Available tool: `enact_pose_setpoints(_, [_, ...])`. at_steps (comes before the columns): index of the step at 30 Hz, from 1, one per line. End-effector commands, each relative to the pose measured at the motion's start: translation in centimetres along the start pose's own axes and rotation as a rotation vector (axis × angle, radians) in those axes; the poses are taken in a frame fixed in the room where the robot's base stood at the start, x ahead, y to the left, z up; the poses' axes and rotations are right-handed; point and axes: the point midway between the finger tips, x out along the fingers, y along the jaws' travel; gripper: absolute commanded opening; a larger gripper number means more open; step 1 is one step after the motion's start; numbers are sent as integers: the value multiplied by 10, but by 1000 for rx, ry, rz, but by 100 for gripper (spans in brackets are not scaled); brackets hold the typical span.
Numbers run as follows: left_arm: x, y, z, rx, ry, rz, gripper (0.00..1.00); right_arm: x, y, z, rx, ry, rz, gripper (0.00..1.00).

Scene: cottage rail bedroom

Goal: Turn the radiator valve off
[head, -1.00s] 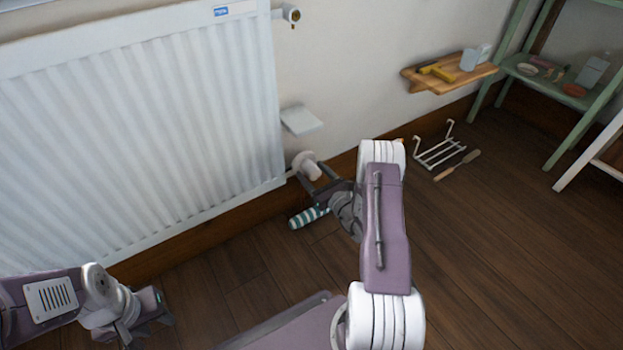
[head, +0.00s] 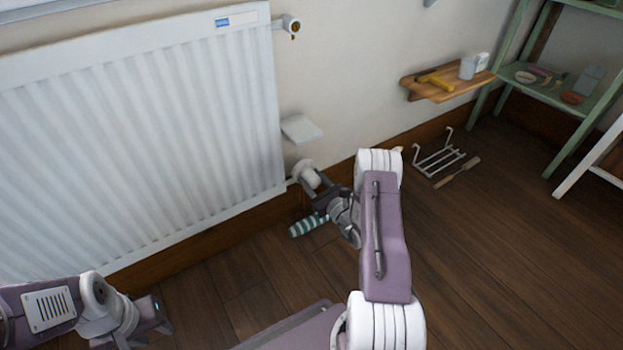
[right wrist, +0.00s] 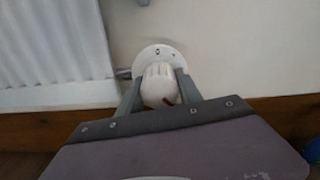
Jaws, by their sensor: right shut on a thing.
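The white radiator (head: 150,130) hangs on the wall at the left. Its white round valve knob (head: 306,175) sits low at the radiator's right end. My right gripper (head: 314,186) is shut on the valve knob. In the right wrist view the knob (right wrist: 160,84) sits between my two grey fingers (right wrist: 158,92). A pale round dial plate with small dark marks (right wrist: 160,56) shows behind it, and a small red mark shows low on the knob. My left gripper (head: 155,325) is at the lower left, away from the radiator; its jaws are not clear.
A small white wall shelf (head: 301,129) is just above the valve. A striped roll (head: 309,225) lies on the floor below. A wooden shelf (head: 447,86) with a yellow tool, a white rack (head: 440,158), a brush (head: 458,172) and a green stand (head: 550,90) are to the right.

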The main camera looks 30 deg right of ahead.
Motion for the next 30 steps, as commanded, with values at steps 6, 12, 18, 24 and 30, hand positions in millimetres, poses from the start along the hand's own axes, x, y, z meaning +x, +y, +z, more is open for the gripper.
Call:
enact_pose_setpoints(6, [-15, 0, -2, 0, 0, 0, 36, -1, 0, 2, -177, 3, 1, 2])
enact_pose_setpoints(12, [-28, 0, -3, 0, 0, 0, 36, -1, -1, 3, -369, 3, 1, 2])
enact_pose_setpoints(18, [-40, 1, -4, 0, 0, 0, 36, -1, -1, 2, -559, 3, 1, 2])
enact_pose_setpoints(24, [-53, 1, -6, 0, 0, 0, 36, -1, -2, 3, -749, 3, 2, 2])
enact_pose_setpoints(30, [-65, 1, -7, 0, 0, 0, 36, -1, -2, 3, -939, 4, 2, 2])
